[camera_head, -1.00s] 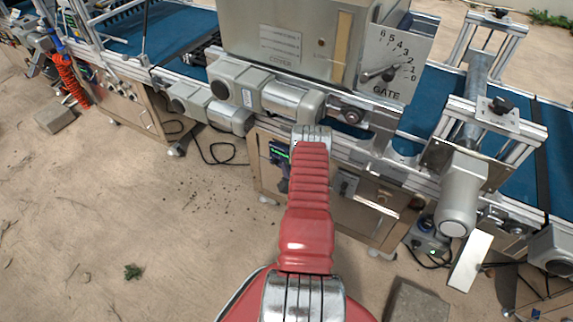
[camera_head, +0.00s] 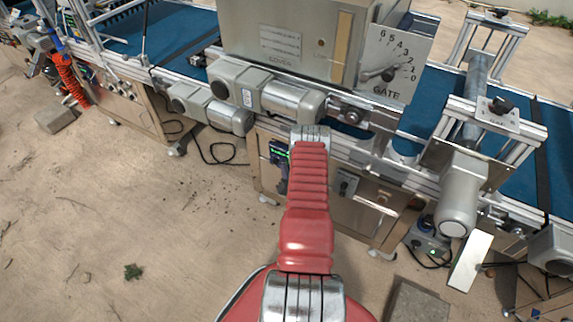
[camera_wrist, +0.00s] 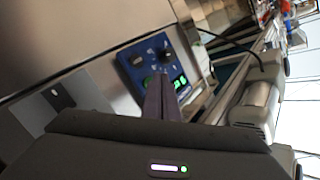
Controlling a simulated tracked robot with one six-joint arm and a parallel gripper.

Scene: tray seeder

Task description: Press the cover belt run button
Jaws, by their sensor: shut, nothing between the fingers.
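The hopper marked COVER (camera_head: 285,42) stands over the belt. My arm hides the gripper in the head view.
Grey motors (camera_head: 292,100) jut out left of my arm. A GATE dial (camera_head: 393,62) is on the hopper's right. A switch plate (camera_wrist: 57,96) lies left of the panel. Another motor (camera_head: 462,195) and a block (camera_head: 418,303) stand right. The ground at left is mostly clear.

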